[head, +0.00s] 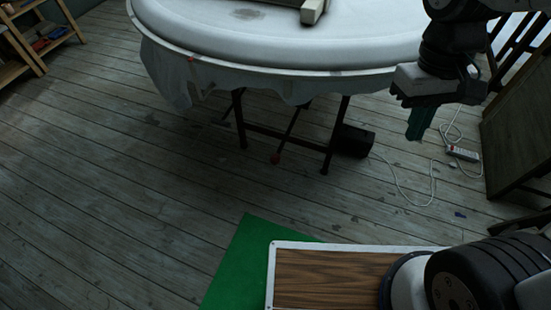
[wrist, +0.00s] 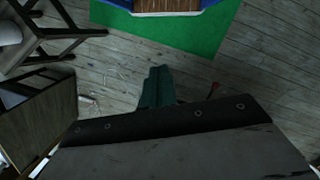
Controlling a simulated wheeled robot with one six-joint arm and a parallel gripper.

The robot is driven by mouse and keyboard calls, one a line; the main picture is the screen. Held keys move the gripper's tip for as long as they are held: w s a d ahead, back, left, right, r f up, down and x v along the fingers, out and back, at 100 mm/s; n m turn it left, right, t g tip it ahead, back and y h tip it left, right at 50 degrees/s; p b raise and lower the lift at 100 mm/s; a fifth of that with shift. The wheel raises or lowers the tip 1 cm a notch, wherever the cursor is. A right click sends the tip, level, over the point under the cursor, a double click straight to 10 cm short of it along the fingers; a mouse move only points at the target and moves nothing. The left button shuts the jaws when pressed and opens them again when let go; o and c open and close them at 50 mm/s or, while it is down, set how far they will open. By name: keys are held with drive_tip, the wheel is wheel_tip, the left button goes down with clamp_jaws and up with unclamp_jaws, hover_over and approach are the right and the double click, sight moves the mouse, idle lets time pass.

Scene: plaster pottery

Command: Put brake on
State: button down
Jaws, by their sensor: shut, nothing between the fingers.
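A large round white-topped table (head: 270,48) with a hanging cloth edge stands at the back on dark metal legs. A dark rod with a red tip (head: 275,159) sticks out low beneath it; it may be the brake lever, but I cannot tell its setting. A small red tip also shows in the wrist view (wrist: 213,88), right of the fingers. My gripper (head: 417,132) hangs to the right of the table, apart from the red tip. Its teal fingers (wrist: 157,82) are shut and empty.
A black box (head: 357,141) sits on the floor by the table's right leg. A white cable (head: 405,195) and power strip (head: 464,153) lie to its right. A wooden cabinet (head: 520,120) stands at right, and shelves (head: 40,40) at far left. The plank floor at left is clear.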

drive_tip(key=w+a+f+m+t, duration=0.1)
drive_tip(key=w+a+f, duration=0.5)
drive_tip(key=f, duration=0.5)
drive_tip(key=w+a+f+m+t, duration=0.1)
drive_tip(key=w+a+f+m, duration=0.1)
drive_tip(key=w+a+f, duration=0.5)
drive_tip(key=w+a+f+m, duration=0.1)
drive_tip(key=w+a+f, duration=0.5)
drive_tip(key=a+f, duration=0.5)
drive_tip(key=shift+w+a+f+t, duration=0.1)
drive_tip(key=shift+f+t, duration=0.05)
drive_tip(key=shift+f, duration=0.7)
drive_tip(key=shift+w+a+f+t, duration=0.1)
drive_tip(key=shift+w+a+f, duration=0.05)
drive_tip(key=shift+f, duration=0.75)
drive_tip(key=shift+w+a+f+t, duration=0.1)
drive_tip(key=shift+f+t, duration=0.05)
drive_tip(key=shift+f, duration=0.7)
drive_tip(key=shift+w+a+m+y, duration=0.3)
drive_tip(key=shift+a+m, duration=0.05)
drive_tip(key=shift+m, duration=0.35)
